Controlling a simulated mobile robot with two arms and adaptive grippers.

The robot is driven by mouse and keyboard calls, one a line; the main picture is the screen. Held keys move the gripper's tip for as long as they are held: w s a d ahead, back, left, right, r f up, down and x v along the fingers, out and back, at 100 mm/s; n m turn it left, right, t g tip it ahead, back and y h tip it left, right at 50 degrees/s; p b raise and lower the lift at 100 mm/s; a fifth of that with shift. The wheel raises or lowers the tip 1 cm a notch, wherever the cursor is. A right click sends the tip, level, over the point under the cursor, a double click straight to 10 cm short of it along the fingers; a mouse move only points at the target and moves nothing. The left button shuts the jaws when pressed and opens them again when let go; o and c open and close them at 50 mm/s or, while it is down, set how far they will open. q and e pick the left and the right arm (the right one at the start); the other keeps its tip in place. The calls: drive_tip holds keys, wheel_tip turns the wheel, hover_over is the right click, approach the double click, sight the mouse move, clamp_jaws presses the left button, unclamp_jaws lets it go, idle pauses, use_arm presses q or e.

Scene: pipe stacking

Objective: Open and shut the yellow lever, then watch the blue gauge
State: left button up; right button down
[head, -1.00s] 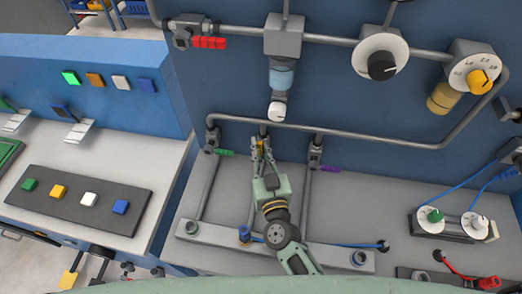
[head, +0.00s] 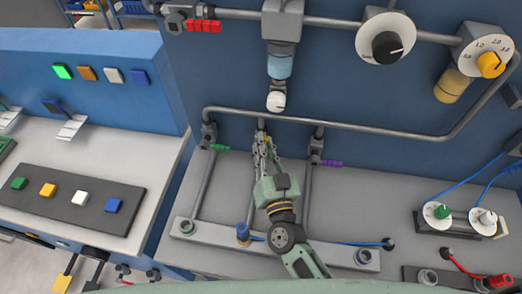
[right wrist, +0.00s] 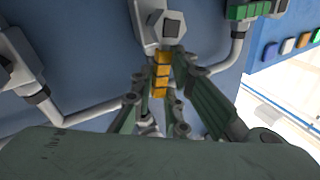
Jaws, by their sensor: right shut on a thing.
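The yellow lever (right wrist: 161,75) shows in the right wrist view as a ribbed yellow handle on a grey valve (right wrist: 160,25), between my fingers. In the head view only a sliver of it shows. My right gripper (head: 264,148) is shut on the lever; it also shows in the right wrist view (right wrist: 158,115). A fitting with a light blue body (head: 279,67) and a white end (head: 276,101) hangs from a grey block above the gripper in the head view. It is probably the blue gauge; its reading is too small to tell. My left gripper is not in view.
A green lever (head: 220,147) and a purple lever (head: 332,163) flank the gripper on neighbouring pipes. A red lever (head: 203,26), a black-knobbed dial (head: 370,30) and a yellow-knobbed dial (head: 474,55) are higher up. A button panel (head: 99,222) lies at left.

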drive_tip(key=shift+s+d+f+m+t+h+b, duration=0.1)
drive_tip(key=shift+d+f+m+t+h+b, duration=0.15)
drive_tip(key=shift+m+b, duration=0.5)
drive_tip(key=shift+s+d+f+m+t+h+b, duration=0.15)
drive_tip(key=shift+d+m+t+b, duration=0.15)
drive_tip(key=shift+m+b, duration=0.4)
drive_tip(key=shift+w+d+f+m+t+h+b, duration=0.1)
drive_tip(key=shift+d+f+m+t+b, duration=0.15)
drive_tip(key=shift+m+b, duration=0.45)
